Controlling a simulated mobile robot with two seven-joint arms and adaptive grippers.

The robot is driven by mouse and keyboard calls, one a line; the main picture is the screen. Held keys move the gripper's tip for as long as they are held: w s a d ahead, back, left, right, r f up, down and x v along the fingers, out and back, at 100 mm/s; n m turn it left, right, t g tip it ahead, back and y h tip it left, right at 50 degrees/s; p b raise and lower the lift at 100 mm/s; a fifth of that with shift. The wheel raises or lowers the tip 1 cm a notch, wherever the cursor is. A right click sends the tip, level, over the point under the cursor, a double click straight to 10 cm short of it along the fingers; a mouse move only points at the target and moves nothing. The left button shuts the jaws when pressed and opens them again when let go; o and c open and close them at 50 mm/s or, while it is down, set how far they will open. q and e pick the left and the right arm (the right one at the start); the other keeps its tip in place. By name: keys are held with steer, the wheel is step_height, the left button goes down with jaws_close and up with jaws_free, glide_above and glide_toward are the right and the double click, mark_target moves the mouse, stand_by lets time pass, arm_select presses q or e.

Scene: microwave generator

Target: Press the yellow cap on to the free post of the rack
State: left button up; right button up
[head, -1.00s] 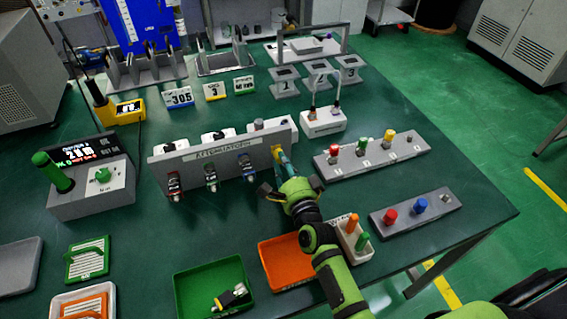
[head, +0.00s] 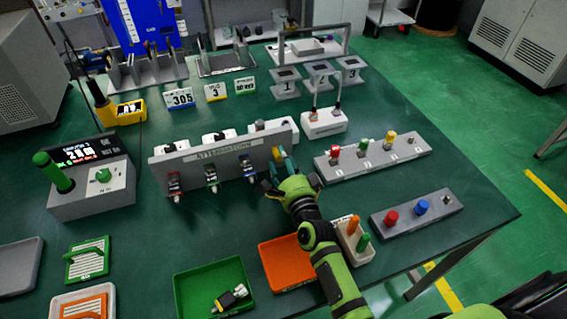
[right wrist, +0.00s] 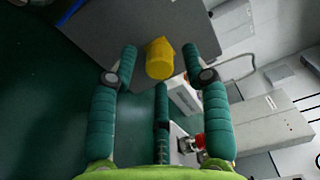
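The yellow cap (head: 277,154) is at the right end of the upright grey attenuator panel (head: 222,154). In the right wrist view the yellow cap (right wrist: 159,59) sits against the grey panel face (right wrist: 115,42), between my fingertips, with a small gap on each side. Whether it is fully seated on a post cannot be told. My right gripper (head: 283,165) is open around the cap; it also shows in the right wrist view (right wrist: 161,62). My left gripper is not in view.
To the right stand a grey bar (head: 350,162) with coloured knobs and another bar (head: 400,226) with red and blue knobs and a small bare post (head: 445,198). Green (head: 178,287) and orange (head: 269,268) trays lie in front.

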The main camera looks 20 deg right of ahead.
steer(key=s, duration=1.2)
steer(key=shift+d, duration=0.2)
